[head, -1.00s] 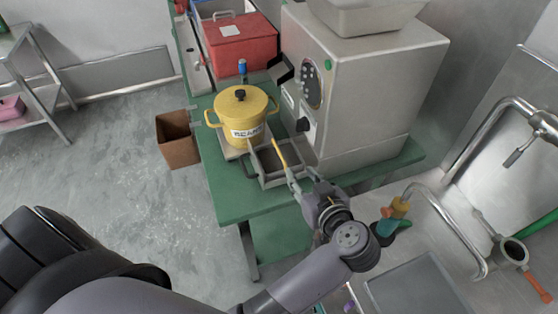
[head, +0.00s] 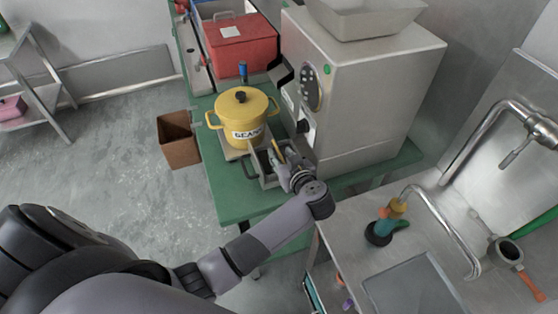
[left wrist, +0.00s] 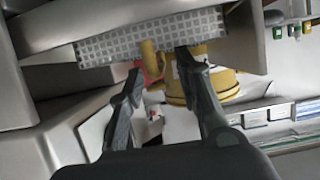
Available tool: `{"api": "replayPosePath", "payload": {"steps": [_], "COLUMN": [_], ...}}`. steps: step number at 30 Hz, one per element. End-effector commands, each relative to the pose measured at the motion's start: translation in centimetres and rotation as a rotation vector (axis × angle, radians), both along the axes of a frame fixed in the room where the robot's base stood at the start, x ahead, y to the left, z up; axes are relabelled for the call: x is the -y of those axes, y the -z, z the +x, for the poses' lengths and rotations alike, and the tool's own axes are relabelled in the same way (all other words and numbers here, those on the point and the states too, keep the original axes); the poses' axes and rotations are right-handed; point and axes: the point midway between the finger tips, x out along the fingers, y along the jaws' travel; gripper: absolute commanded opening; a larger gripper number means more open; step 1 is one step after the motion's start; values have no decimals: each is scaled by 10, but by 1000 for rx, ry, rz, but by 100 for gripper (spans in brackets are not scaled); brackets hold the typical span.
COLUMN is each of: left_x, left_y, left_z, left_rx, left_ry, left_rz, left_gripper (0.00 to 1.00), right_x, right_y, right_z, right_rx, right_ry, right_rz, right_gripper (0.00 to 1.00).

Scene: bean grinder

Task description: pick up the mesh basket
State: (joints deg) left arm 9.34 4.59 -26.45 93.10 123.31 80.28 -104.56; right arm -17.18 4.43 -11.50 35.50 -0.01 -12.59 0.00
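The mesh basket (head: 250,168) is a grey rectangular basket on the green table, below the grinder's front and beside the yellow pot. It has a yellow handle. My left gripper (head: 282,160) is at its right side and hides part of it. In the left wrist view, the basket's perforated wall (left wrist: 105,47) spans the top. Its yellow handle (left wrist: 150,62) shows between the two dark fingers of the left gripper (left wrist: 160,68). The fingers stand apart; I cannot tell whether either touches the handle. My right gripper is not in view.
The yellow pot (head: 241,115) stands close behind the basket. The large grey grinder (head: 370,105) rises at the right. A red box (head: 240,45) is at the back of the green table (head: 238,203). A brown bin (head: 178,140) is on the floor. A metal sink counter (head: 350,238) lies front right.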

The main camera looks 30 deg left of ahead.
Motion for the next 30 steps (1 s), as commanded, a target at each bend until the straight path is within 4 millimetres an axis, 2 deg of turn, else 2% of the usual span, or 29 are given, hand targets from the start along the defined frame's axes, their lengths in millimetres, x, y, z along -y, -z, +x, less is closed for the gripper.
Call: {"api": "replayPosePath", "payload": {"steps": [6, 14, 27, 30], "left_x": [-18, -19, -19, -19], "left_y": [9, 11, 11, 11], "left_z": [16, 17, 17, 17], "left_rx": [1, 1, 1, 1], "left_ry": [-1, 0, 0, 0], "left_rz": [0, -1, -1, -1], "left_gripper": [32, 31, 2, 0], "right_x": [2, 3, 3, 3], "right_y": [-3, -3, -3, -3], "right_z": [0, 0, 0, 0], "right_rx": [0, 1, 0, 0], "right_ry": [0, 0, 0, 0], "right_rz": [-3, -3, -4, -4], "right_gripper": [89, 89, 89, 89]}}
